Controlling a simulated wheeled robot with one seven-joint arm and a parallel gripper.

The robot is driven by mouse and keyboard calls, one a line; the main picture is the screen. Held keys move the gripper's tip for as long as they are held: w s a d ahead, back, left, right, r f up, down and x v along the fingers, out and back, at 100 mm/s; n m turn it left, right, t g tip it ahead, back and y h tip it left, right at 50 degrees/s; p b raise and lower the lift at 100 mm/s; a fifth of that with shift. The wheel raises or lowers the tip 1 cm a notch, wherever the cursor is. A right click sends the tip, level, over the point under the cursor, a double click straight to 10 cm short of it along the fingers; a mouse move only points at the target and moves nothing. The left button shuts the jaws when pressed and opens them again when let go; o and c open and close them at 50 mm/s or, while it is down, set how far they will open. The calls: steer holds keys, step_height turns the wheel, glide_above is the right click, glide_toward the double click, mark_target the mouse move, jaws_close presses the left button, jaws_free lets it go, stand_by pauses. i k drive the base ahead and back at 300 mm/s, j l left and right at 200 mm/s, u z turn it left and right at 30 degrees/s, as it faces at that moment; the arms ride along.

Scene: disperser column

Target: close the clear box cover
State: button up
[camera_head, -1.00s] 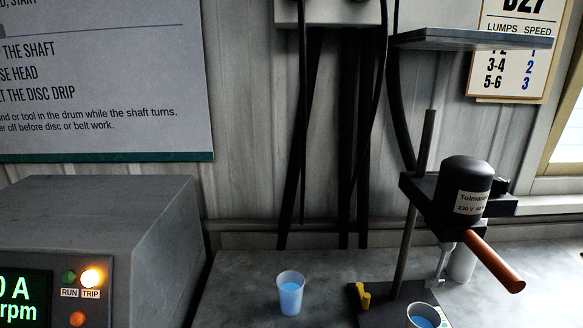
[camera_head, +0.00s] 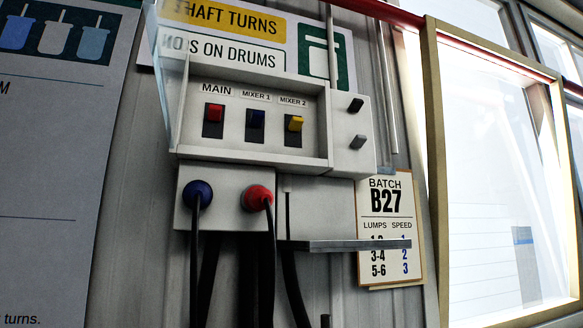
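A grey-white wall box (camera_head: 255,115) hangs in the upper middle of the head view. Its front recess is uncovered and holds a red switch marked MAIN (camera_head: 214,114), a dark blue switch marked MIXER 1 (camera_head: 256,124) and a yellow switch marked MIXER 2 (camera_head: 294,125). A clear pane (camera_head: 166,75), which looks like the box cover, stands out along the box's left side. Its upper part leaves the picture, and its full outline is hard to make out. The cover looks open. My gripper is not in view.
Two dark knobs (camera_head: 356,122) sit on the box's right side. Below are a blue plug (camera_head: 198,195) and a red plug (camera_head: 257,198) with hanging cables. A grey shelf (camera_head: 345,245) juts out at lower right. A window (camera_head: 500,180) fills the right.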

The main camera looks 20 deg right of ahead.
mark_target(172, 16)
steer(key=j+u, duration=0.15)
steer(key=u, duration=0.25)
steer(key=i+j+u, duration=0.1)
steer(key=u, duration=0.3)
steer(key=j+u, duration=0.1)
steer(key=u, duration=0.35)
steer(key=i+u, duration=0.15)
steer(key=u, duration=0.25)
